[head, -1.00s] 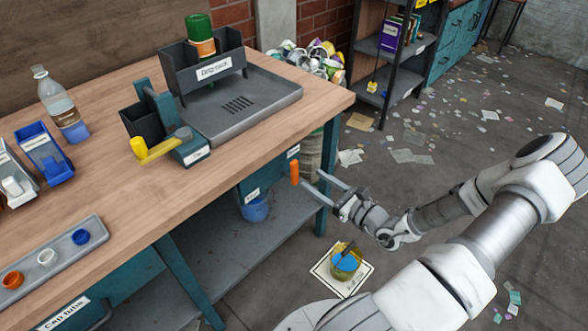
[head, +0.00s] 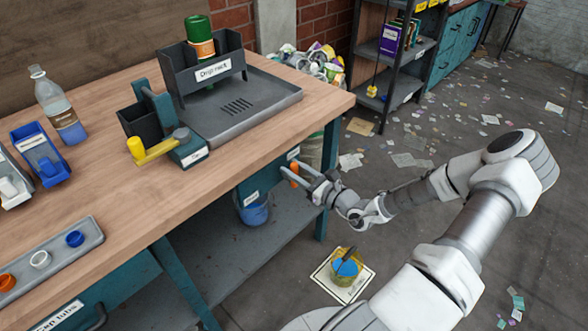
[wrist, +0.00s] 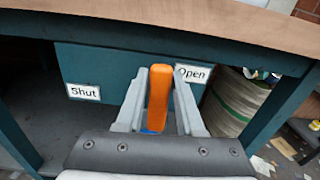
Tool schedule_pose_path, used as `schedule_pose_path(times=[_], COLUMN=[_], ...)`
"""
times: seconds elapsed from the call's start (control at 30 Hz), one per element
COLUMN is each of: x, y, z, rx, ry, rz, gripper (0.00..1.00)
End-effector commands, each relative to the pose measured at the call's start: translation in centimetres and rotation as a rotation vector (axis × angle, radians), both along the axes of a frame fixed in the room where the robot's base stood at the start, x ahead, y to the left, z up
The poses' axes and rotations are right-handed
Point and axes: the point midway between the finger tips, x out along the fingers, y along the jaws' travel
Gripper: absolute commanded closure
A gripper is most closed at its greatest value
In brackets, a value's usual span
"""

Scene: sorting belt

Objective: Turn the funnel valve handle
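The orange valve handle (head: 293,174) sticks out from the teal panel (wrist: 105,65) under the bench's right end. In the wrist view the handle (wrist: 159,95) stands nearly upright, close beside the "Open" label (wrist: 194,74). The "Shut" label (wrist: 83,91) is further left. My gripper (head: 296,169) is open, with one finger on each side of the handle. In the wrist view my gripper (wrist: 159,85) shows narrow gaps between fingers and handle.
The bench edge (head: 270,128) overhangs the handle, and a teal leg (head: 328,180) stands right of it. A blue bucket (head: 254,213) sits on the lower shelf. A yellow container (head: 346,268) stands on a white mat on the floor. The floor to the right has scattered paper.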

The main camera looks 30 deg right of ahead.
Motion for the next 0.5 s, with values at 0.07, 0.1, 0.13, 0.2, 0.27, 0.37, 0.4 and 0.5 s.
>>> schedule_pose_path(times=[0.07, 0.1, 0.13, 0.2, 0.27, 0.37, 0.4, 0.5], x=[-0.02, -0.02, -0.02, -0.02, -0.03, -0.03, -0.03, -0.03], y=[-0.01, -0.01, -0.01, 0.00, 0.00, 0.00, 0.00, 0.00], z=[0.00, 0.00, 0.00, 0.00, 0.00, -0.01, -0.01, -0.01], rx=[0.000, 0.000, 0.000, 0.000, 0.000, 0.000, 0.000, 0.000], ry=[0.000, 0.000, 0.000, 0.000, 0.000, 0.000, 0.000, 0.000], rz=[0.000, 0.000, 0.000, 0.000, 0.000, 0.000, 0.000, 0.000], gripper=[0.80, 0.87, 0.92, 1.00, 1.00, 1.00, 1.00, 1.00])
